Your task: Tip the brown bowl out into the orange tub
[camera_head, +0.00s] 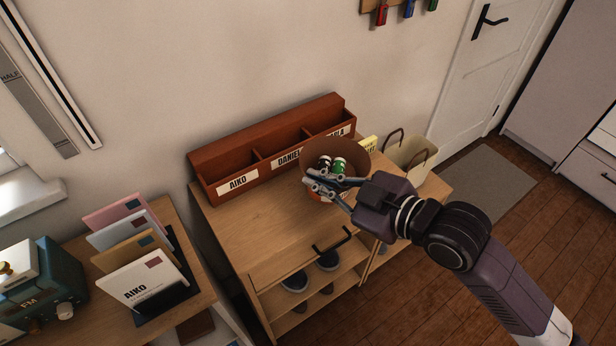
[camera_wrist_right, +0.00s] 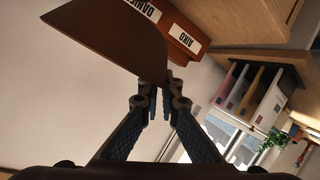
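The brown bowl (camera_head: 360,158) is up at the right end of the cabinet top, its inside facing the head camera. A few small items (camera_head: 339,165), one green and one dark with white, show inside it. My right gripper (camera_head: 318,182) is at the bowl's near-left rim. In the wrist view the bowl (camera_wrist_right: 115,38) shows from outside, with the fingers (camera_wrist_right: 163,100) close together at its edge, apparently pinching it. The orange tub (camera_head: 317,194) shows only as a small patch below the gripper; the bowl and gripper hide the rest. My left gripper is out of view.
A red-brown sorter (camera_head: 265,135) with name labels stands behind on the wooden cabinet (camera_head: 240,233). A beige bag (camera_head: 410,157) stands to the right. A letter rack (camera_head: 165,300) and teal machine (camera_head: 48,280) are on the left. The cabinet's front-left top is clear.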

